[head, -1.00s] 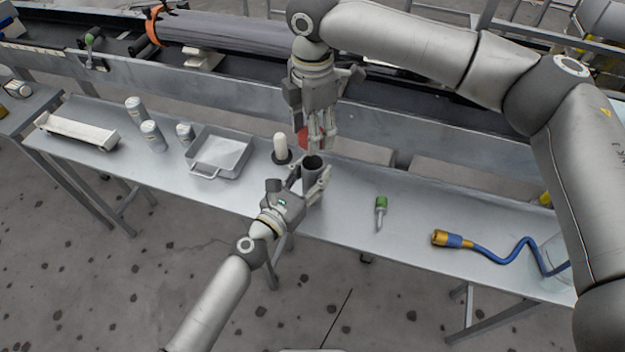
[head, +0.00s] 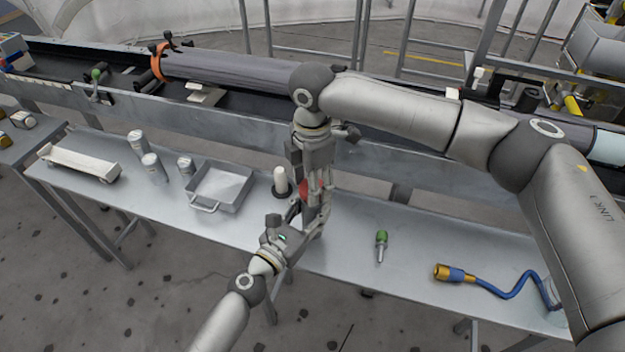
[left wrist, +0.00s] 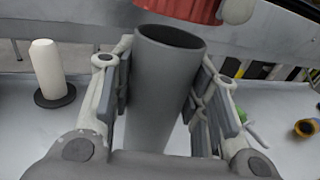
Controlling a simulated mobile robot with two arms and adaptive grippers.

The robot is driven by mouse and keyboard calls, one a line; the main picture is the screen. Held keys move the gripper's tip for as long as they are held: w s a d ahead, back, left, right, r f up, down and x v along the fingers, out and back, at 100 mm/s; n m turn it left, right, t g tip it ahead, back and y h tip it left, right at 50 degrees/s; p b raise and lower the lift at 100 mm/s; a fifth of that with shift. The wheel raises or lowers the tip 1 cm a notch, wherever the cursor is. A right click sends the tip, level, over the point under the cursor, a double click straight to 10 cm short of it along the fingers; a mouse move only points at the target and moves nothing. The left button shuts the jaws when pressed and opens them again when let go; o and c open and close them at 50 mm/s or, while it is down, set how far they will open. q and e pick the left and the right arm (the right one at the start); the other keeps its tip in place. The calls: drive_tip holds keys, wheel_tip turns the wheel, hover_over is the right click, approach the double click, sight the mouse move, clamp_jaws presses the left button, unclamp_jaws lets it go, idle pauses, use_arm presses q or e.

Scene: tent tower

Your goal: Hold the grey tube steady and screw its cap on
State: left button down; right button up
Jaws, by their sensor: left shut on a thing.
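The grey tube (left wrist: 162,90) stands upright between the fingers of my left gripper (left wrist: 160,105), with its open mouth up in the left wrist view. The left gripper (head: 308,222) is shut on it; the head view mostly hides the tube. The red ribbed cap (left wrist: 178,8) is just above and beyond the tube's mouth, not on it; its top is cut off by the picture's edge. In the head view the cap (head: 304,188) shows beside the fingers of my right gripper (head: 317,194), which points down and holds it.
A white cylinder on a dark base (head: 281,181) stands left of the grippers. A metal tray (head: 212,205), several grey cans (head: 152,167) and a white channel piece (head: 80,163) lie further left. A green-handled tool (head: 381,244) and a blue hose (head: 497,290) lie right on the bench.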

sight(312, 215)
drive_tip(key=shift+f, duration=0.75)
drive_tip(key=shift+f, duration=0.6)
